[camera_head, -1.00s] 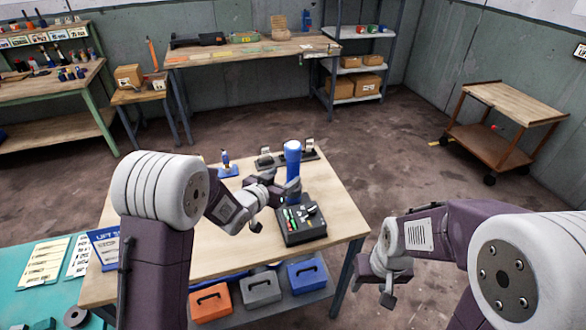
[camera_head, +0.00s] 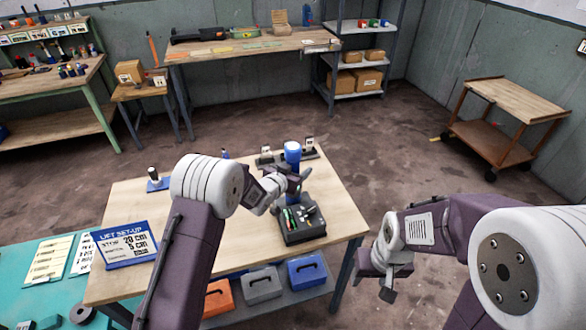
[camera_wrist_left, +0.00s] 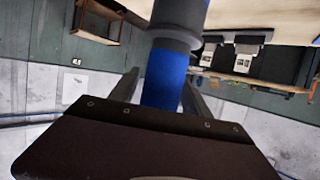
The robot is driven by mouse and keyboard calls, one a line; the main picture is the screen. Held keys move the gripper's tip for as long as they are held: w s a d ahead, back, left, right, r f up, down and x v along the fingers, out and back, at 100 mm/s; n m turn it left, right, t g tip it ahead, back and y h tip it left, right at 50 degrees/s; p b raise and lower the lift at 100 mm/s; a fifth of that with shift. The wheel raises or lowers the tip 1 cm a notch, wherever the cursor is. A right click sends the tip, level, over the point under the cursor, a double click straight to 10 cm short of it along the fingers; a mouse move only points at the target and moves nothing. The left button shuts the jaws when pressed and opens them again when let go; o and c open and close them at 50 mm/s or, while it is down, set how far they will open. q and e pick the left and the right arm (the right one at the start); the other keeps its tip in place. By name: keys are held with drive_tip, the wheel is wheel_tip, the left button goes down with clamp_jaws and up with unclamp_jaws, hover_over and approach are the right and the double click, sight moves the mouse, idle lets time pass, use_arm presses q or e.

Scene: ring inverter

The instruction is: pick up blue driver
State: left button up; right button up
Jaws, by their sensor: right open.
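The blue driver (camera_head: 292,153) stands upright at the black tool tray on the wooden table, its pale round top uppermost. In the left wrist view its blue body (camera_wrist_left: 163,80) with a grey collar runs between the two fingers. My left gripper (camera_head: 300,182) is at the driver's side, with one finger on either side of it in the left wrist view (camera_wrist_left: 160,92). Whether the fingers press on it I cannot tell. My right gripper (camera_head: 378,285) is open and empty, off the table's right side.
The black tray (camera_head: 303,222) holds small green and dark parts. A dark fixture (camera_head: 285,157) stands behind the driver. A blue-based stand (camera_head: 157,183) and a lift set-up sign (camera_head: 125,244) are on the left. Coloured boxes (camera_head: 262,285) sit on the lower shelf. The table's middle is clear.

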use_arm(q)
drive_tip(key=c, duration=1)
drive_tip(key=shift+w+r, duration=0.1)
clamp_jaws()
drive_tip(key=shift+r, duration=0.1)
